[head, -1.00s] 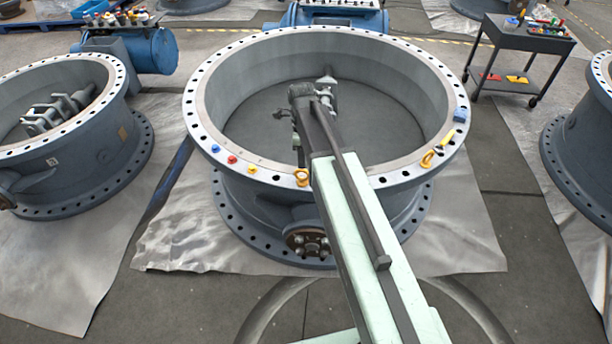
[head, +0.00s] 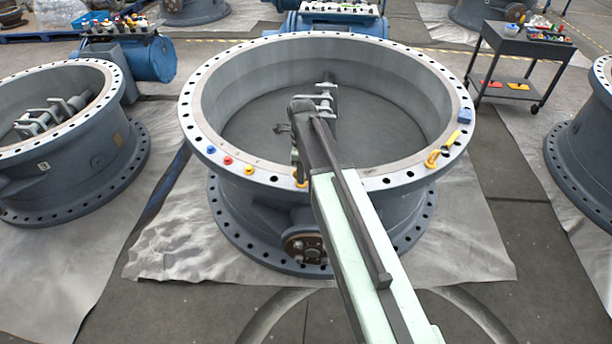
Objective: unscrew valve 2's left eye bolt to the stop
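Valve 2, taken as the large grey ring in the middle, stands upright with its drilled flange (head: 204,83) on top. Its left eye bolt (head: 301,183) is yellow and sits on the near flange, mostly hidden behind my arm. Another yellow eye bolt (head: 432,160) stands on the near right of the flange. My gripper (head: 295,161) hangs from the arm's end, pointing down right at the left eye bolt. Its fingers are small and partly covered, so I cannot tell whether they touch or grip the bolt.
A blue knob (head: 211,149), red knob (head: 228,160) and yellow knob (head: 249,169) sit on the flange left of the bolt. A blue block (head: 464,115) and yellow tool (head: 453,138) lie at right. A tool cart (head: 500,45) stands behind right.

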